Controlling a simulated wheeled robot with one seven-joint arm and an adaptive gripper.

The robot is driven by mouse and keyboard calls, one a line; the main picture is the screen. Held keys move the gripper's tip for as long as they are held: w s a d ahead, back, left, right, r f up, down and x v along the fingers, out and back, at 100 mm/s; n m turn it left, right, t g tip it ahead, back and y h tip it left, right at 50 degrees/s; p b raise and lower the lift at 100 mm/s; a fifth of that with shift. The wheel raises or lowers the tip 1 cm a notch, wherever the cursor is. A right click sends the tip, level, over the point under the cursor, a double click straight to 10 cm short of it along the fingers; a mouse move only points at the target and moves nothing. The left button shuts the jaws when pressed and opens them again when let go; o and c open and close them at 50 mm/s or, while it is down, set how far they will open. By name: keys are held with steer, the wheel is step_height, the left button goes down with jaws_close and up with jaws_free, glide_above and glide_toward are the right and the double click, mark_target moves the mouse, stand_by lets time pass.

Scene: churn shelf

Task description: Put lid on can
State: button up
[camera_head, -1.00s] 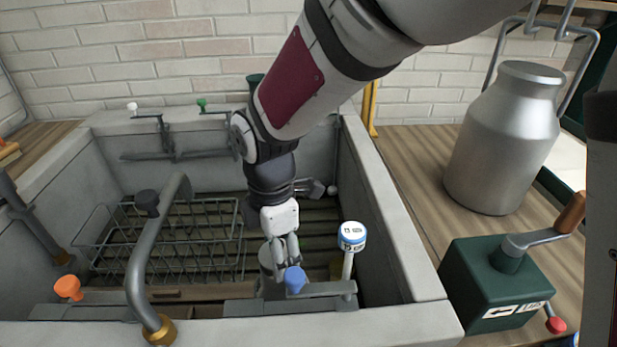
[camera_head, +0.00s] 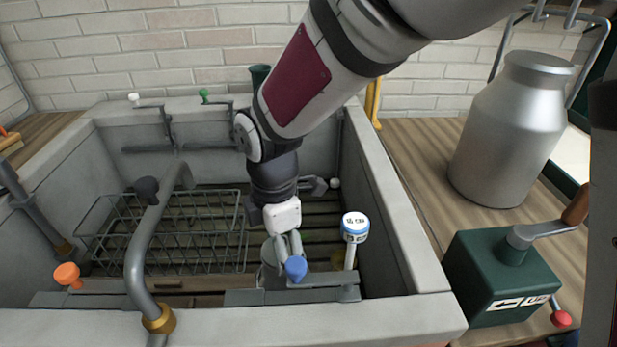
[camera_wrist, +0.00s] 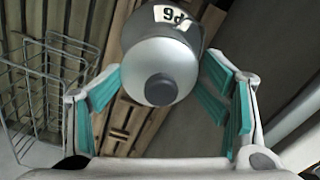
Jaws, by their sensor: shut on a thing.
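In the wrist view a light grey domed lid (camera_wrist: 146,62) with a dark round knob sits between the teal pads of my gripper (camera_wrist: 163,80). The pads close on its left and right sides. A grey can (camera_wrist: 192,32) with a pale label shows just beyond and under the lid. I cannot tell whether the lid is seated on it. In the head view my gripper (camera_head: 288,246) points down into the sink trough, beside the grey can (camera_head: 270,266). A blue knob (camera_head: 295,268) and the fingers partly hide the can, and the lid is not clear there.
A white-and-blue gauge (camera_head: 355,226) on a post stands close right of my gripper. A wire basket (camera_head: 165,235) lies left, behind a curved grey pipe (camera_head: 143,255). The trough's right wall (camera_head: 395,220) is near. A green crank box (camera_head: 500,280) and a metal churn (camera_head: 510,135) stand outside.

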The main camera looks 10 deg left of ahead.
steer(key=o, duration=2)
steer(key=shift+f, duration=0.4)
steer(key=shift+c, duration=0.2)
steer(key=shift+r, duration=0.1)
steer(key=shift+r, duration=0.55)
step_height(320, 180, up, 11)
steer(key=shift+f, duration=0.1)
steer(key=shift+d, duration=0.1)
